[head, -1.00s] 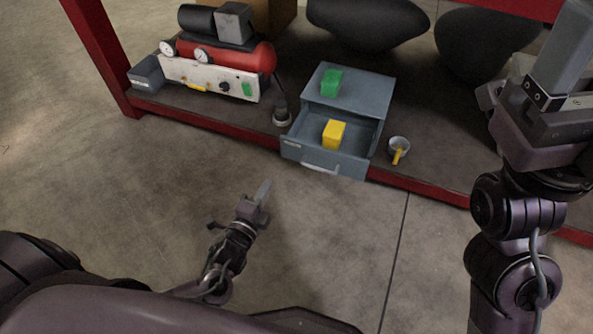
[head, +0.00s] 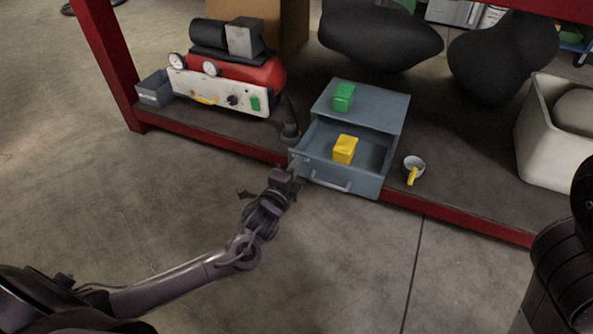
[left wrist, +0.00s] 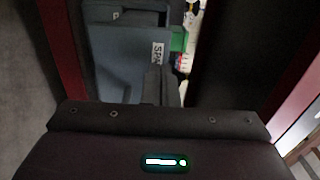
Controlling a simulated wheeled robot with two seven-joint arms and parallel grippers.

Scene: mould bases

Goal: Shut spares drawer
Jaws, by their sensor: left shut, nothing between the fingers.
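The grey-blue spares drawer (head: 333,178) stands pulled out of its small cabinet (head: 385,104) on the low shelf, with a pale handle on its front. A yellow block (head: 345,149) lies inside the drawer. A green block (head: 344,97) sits on top of the cabinet. My left gripper (head: 298,167) is shut and empty, its fingertips close to the left end of the drawer front; I cannot tell whether they touch. In the left wrist view the fingers (left wrist: 156,84) point at the drawer front (left wrist: 125,60) beside its label. My right gripper is out of view.
The red shelf edge (head: 460,222) runs below the drawer. A grey cup with a yellow handle (head: 413,168) stands right of it, and a dark cone-shaped thing (head: 290,128) stands left. A red compressor (head: 240,80) is farther left. The floor in front is clear.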

